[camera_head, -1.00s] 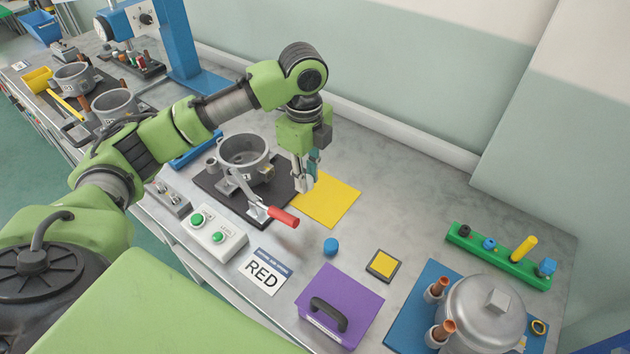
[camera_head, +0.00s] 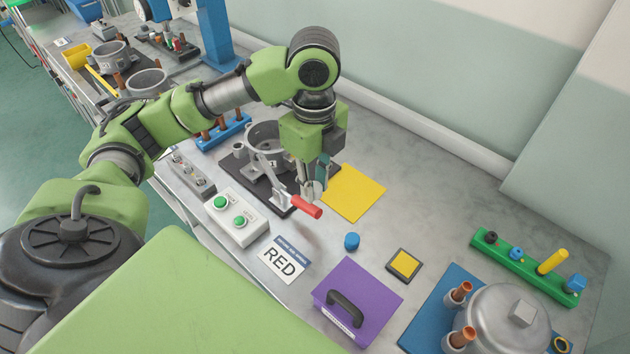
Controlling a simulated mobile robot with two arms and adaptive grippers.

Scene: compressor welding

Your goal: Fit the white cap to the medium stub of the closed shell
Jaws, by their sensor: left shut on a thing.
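My left gripper (camera_head: 313,188) hangs above the bench, pointing down, beside the red clamp handle (camera_head: 306,206). It is shut on a small pale thing, which I take for the white cap; the fingers hide most of it. The closed shell (camera_head: 490,312) is a silver lidded vessel at the lower right on a blue mat (camera_head: 424,315), well apart from the gripper. Two copper stubs, one at the upper left (camera_head: 459,292) and one lower (camera_head: 463,337), stand on its left side. I cannot tell which stub is medium. My right gripper is not in view.
An open grey shell (camera_head: 262,145) sits in the clamp fixture behind the gripper. A yellow mat (camera_head: 355,195), blue cap (camera_head: 352,241), yellow-topped block (camera_head: 404,263) and purple box (camera_head: 372,290) with black handle lie between. A green rack (camera_head: 522,262) stands behind the closed shell.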

